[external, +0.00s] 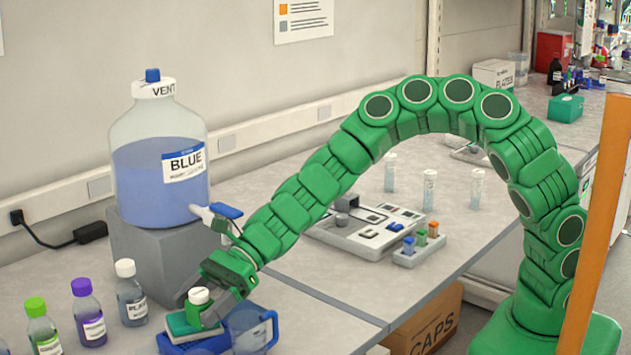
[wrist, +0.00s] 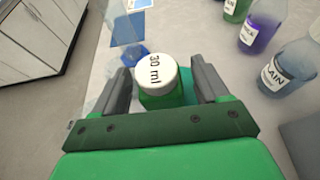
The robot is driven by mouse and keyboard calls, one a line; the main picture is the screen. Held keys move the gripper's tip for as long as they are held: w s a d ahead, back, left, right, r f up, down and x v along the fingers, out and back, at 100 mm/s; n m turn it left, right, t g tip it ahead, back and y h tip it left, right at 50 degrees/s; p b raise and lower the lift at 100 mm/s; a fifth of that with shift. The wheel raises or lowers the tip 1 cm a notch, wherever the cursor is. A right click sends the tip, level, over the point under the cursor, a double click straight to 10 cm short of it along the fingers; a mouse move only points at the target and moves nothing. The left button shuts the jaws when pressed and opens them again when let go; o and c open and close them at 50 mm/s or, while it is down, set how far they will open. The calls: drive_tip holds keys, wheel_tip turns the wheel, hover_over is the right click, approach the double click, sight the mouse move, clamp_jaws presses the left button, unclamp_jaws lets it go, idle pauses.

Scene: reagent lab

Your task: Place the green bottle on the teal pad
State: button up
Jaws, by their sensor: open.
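The green bottle, small with a white cap marked "30 ml" (wrist: 157,72), stands between the fingers of my gripper (wrist: 163,88) in the wrist view. The fingers are open, one on each side of it. In the external view the white cap (external: 199,296) shows at my gripper (external: 206,306), with the body partly hidden by a finger. The teal pad (external: 178,325) lies on a blue base at the front edge of the bench, and the bottle appears to be on it.
A clear blue jug (external: 250,332) stands close to the right of the pad. Bottles with white (external: 125,268), purple (external: 82,287) and green (external: 36,307) caps stand to the left. A large blue carboy (external: 160,160) sits on a grey block behind.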

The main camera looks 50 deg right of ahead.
drive_tip(key=v, duration=1.2)
idle(0.7)
drive_tip(key=s+d+r+n+g+h, duration=0.2)
drive_tip(key=s+d+r+n, duration=0.4)
drive_tip(key=s+d+n, duration=0.55)
drive_tip(key=s+d+f+n+h, duration=0.1)
drive_tip(key=s+d, duration=0.4)
drive_tip(key=d, duration=0.7)
drive_tip(key=s+d+f+n+h, duration=0.1)
drive_tip(key=s+d+n+h, duration=0.2)
drive_tip(key=d, duration=0.9)
drive_tip(key=s+d+f+n+h, duration=0.2)
drive_tip(key=s+d+h, duration=0.4)
drive_tip(key=d, duration=0.6)
drive_tip(key=shift+s+d+h, duration=0.3)
drive_tip(key=shift+d+h, duration=0.05)
drive_tip(key=shift+h, duration=0.35)
